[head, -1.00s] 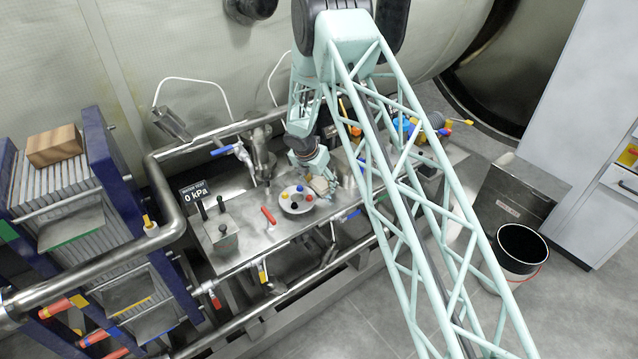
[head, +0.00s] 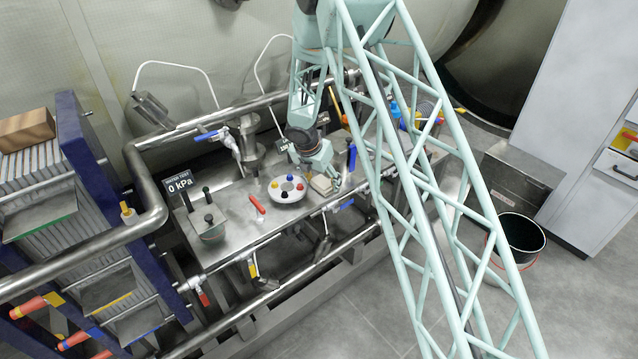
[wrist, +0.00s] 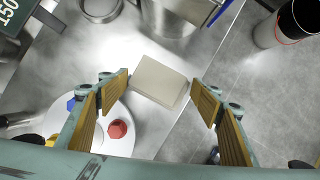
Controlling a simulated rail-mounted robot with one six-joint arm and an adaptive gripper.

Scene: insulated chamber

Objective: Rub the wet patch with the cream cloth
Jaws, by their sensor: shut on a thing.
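The cream cloth (head: 321,184) is a folded, flat square beside the white dish on the steel bench. In the wrist view the cloth (wrist: 158,82) lies between the two wood-coloured finger pads of my gripper (wrist: 161,97). My gripper (head: 329,174) is low over the bench top and shut on the cloth, though the finger contact is hard to make out. The steel bench top (head: 240,215) is shiny. I cannot tell the wet patch from the reflections; it may be hidden by the cloth or the arm.
A white dish (head: 274,195) with coloured knobs stands close left of the cloth. Pipes and valves run along the bench's front edge.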

